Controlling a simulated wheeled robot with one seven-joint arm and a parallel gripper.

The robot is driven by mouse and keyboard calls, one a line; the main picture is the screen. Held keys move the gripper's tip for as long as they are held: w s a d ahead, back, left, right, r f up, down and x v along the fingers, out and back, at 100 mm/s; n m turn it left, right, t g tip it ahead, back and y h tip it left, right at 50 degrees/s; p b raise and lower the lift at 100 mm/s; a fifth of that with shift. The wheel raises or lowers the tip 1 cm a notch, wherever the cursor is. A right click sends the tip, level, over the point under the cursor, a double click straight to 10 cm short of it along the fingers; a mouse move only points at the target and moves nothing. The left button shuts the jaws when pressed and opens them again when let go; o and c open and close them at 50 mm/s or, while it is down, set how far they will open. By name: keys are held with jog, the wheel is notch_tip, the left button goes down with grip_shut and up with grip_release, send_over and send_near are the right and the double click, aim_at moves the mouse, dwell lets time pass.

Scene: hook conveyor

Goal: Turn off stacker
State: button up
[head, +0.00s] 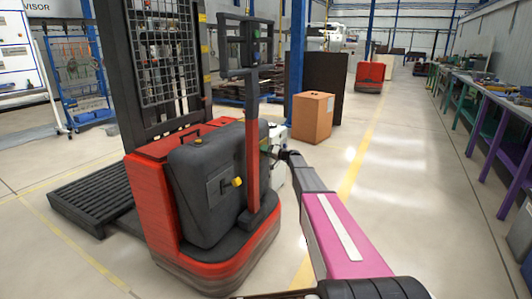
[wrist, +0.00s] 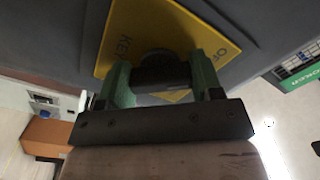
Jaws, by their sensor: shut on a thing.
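The red stacker (head: 160,205) with a dark grey cover stands at the left centre of the head view. In the wrist view, a yellow plate (wrist: 133,30) with partly visible lettering, "OFF" and "KEY", sits on a dark grey surface (wrist: 60,35). My gripper (wrist: 161,76) is in front of this plate, its green fingers on either side of a dark round knob (wrist: 160,69). It is shut on the knob.
A cardboard box (head: 312,117) stands behind the stacker, beside a dark panel (head: 327,82). Workbenches (head: 490,95) line the right wall. Black forks or a pallet (head: 90,205) lie low at the left. The floor on the right is clear.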

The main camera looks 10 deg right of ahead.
jog(key=o, duration=0.9)
jog(key=shift+d, duration=0.1)
jog(key=v, duration=1)
jog(key=shift+s+d, duration=0.25)
